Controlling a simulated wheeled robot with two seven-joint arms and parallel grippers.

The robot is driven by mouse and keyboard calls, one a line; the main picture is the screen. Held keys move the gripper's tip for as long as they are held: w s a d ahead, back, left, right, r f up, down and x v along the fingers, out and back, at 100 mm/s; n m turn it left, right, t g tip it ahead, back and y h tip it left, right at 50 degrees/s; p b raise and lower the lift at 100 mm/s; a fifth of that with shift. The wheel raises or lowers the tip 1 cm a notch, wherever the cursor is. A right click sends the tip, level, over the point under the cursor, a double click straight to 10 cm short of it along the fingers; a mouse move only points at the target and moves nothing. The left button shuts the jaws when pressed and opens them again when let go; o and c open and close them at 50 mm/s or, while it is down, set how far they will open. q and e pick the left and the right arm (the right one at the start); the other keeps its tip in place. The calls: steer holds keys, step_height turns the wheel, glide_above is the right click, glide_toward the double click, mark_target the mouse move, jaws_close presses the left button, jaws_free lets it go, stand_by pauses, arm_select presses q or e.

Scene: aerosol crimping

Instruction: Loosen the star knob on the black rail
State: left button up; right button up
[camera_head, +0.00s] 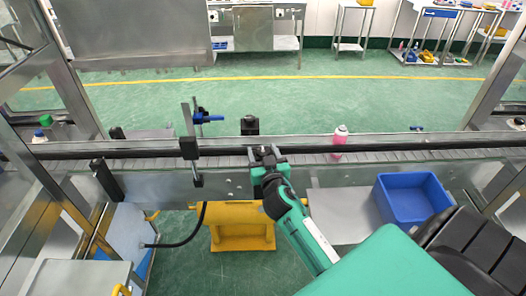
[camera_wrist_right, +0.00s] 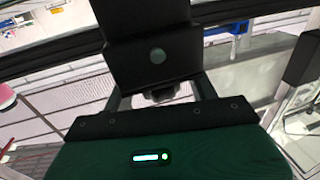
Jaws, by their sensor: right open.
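The black rail (camera_head: 400,146) runs across the head view along the conveyor. A black block (camera_head: 250,125) sits at the rail just beyond my right gripper (camera_head: 267,153). In the right wrist view this block (camera_wrist_right: 150,55) fills the upper middle. A small dark shape (camera_wrist_right: 160,94) below it, between the fingers, may be the star knob; its star outline cannot be made out. My right gripper is open, its fingers on either side of that shape; contact cannot be told. My left gripper is not in view.
A pink can (camera_head: 340,138) stands on the conveyor to the right. A blue bin (camera_head: 412,200) and a yellow stand (camera_head: 242,228) are on the near side.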

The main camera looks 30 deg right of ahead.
steer(key=shift+c, duration=0.2)
steer(key=c, duration=0.9)
steer(key=shift+c, duration=0.2)
